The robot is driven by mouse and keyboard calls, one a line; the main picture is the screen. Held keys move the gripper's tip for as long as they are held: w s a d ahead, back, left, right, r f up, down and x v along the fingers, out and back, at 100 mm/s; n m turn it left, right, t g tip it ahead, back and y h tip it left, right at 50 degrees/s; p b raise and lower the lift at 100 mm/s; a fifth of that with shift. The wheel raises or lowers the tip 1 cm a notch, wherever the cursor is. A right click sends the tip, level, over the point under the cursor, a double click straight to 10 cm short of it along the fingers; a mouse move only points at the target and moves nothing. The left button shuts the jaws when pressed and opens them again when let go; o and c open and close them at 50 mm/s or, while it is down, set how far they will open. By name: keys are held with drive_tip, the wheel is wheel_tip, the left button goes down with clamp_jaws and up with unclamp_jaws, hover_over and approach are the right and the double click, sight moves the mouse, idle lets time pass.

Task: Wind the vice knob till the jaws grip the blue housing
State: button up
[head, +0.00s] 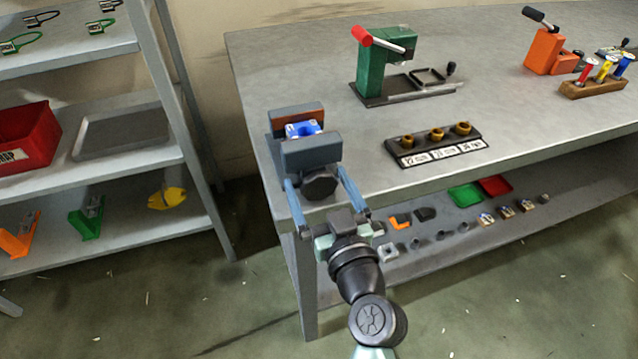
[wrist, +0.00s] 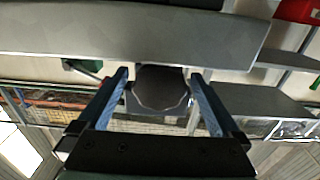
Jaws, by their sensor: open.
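The vice (head: 311,152) stands at the near left corner of the bench, with grey front jaw and brown-topped rear jaw. The blue housing (head: 303,128) sits between the jaws; whether both jaws touch it I cannot tell. The dark faceted vice knob (head: 320,187) faces me at the front of the vice; it also shows in the wrist view (wrist: 160,90). My gripper (head: 314,174) is open, its blue fingers either side of the knob. In the wrist view the fingers (wrist: 158,75) flank the knob with narrow gaps visible.
A green press (head: 372,72) with a red-ended lever stands at the back of the bench. A dark holder (head: 433,146) with brass rings lies right of the vice. A lower shelf (head: 440,250) holds small parts. A rack (head: 185,100) stands at left.

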drive_tip(key=c, duration=1.3)
drive_tip(key=shift+m, duration=0.4)
drive_tip(key=m, duration=0.4)
drive_tip(key=shift+r+m, duration=0.1)
drive_tip(key=shift+m, duration=0.5)
drive_tip(key=shift+r, duration=0.1)
